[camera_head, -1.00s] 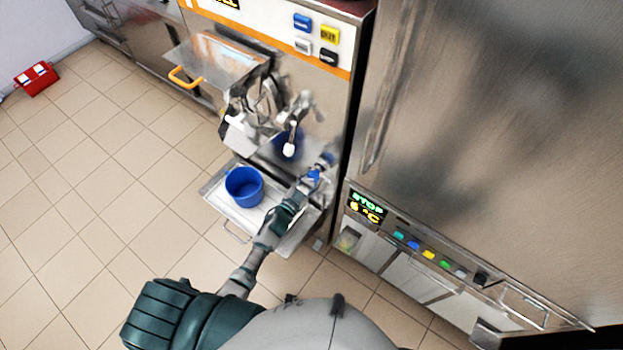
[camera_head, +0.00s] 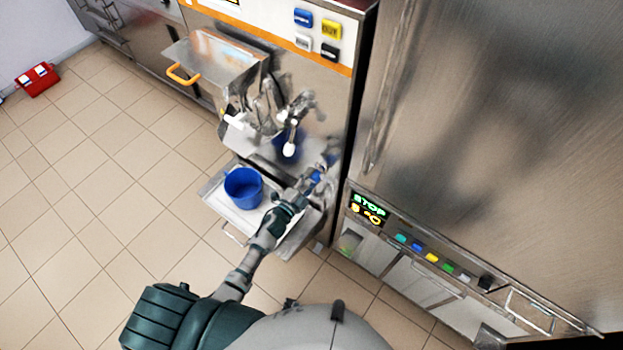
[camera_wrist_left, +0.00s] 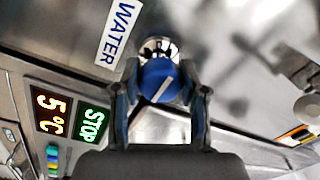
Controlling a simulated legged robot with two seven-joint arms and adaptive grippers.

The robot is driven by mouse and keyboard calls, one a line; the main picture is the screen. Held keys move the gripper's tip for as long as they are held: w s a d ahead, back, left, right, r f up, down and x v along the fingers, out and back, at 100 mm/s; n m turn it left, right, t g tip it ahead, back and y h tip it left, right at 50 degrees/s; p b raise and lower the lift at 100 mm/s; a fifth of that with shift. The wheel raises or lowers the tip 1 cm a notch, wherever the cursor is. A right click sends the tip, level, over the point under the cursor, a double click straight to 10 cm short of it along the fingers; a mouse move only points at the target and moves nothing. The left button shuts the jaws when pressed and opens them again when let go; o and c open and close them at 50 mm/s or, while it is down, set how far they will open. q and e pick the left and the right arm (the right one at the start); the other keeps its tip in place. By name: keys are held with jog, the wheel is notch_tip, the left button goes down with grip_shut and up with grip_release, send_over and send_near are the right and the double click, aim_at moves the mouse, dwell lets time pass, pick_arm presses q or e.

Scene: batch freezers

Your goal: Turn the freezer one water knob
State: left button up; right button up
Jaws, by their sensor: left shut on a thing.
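The water knob (camera_wrist_left: 160,81) is a round blue knob with a pale line across its face, on the steel front of the batch freezer (camera_head: 300,95). In the left wrist view it sits between the fingertips of my left gripper (camera_wrist_left: 160,92), which is shut on it. A white label reading WATER (camera_wrist_left: 118,32) is beside the knob. In the head view my left gripper (camera_head: 318,176) reaches the lower right of the freezer front, and the knob there is mostly hidden by the fingers. My right gripper is in neither view.
A blue bucket (camera_head: 243,188) stands on a steel shelf (camera_head: 222,200) left of my forearm. A second steel cabinet (camera_head: 470,120) with a lit STOP display (camera_head: 369,205) stands close on the right.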

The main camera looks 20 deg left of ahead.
pick_arm(q)
jog(key=shift+s+d, duration=0.1)
jog(key=shift+d, duration=0.05)
dwell(0.3)
jog(key=o, duration=1.1)
jog(key=shift+o, duration=0.2)
jog(key=v, duration=1.1)
jog(key=shift+s, duration=0.4)
jog(key=shift+f, duration=0.1)
